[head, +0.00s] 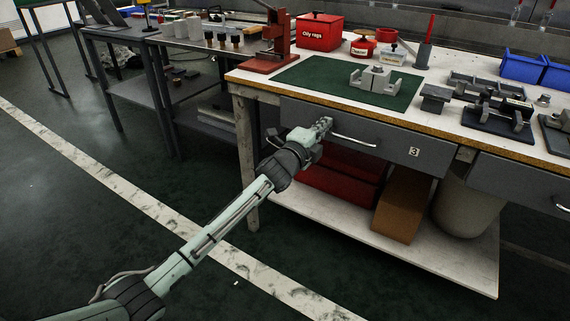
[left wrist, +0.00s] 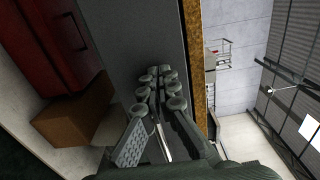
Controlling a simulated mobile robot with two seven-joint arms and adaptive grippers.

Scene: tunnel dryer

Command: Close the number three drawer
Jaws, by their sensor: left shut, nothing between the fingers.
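The number three drawer (head: 395,146) is a wide grey front under the bench top, with a white "3" label and a silver bar handle (head: 354,141). Its front sits close under the bench edge; I see no clear gap above it. My left gripper (head: 326,124) is shut and empty at the left part of the drawer front, by the handle's left end. In the left wrist view, the shut fingers (left wrist: 158,80) point along the grey drawer front (left wrist: 145,30), and a silver bar shows between the finger links. I cannot tell whether the fingertips touch the front. My right gripper is out of view.
The bench top (head: 460,133) carries a green mat (head: 300,77), a red oily rags bin (head: 320,32) and metal fixtures. Below are a red container (head: 340,185), a cardboard box (head: 402,205) and a round bin (head: 465,205). Another grey drawer (head: 515,182) is at right. The floor in front is clear.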

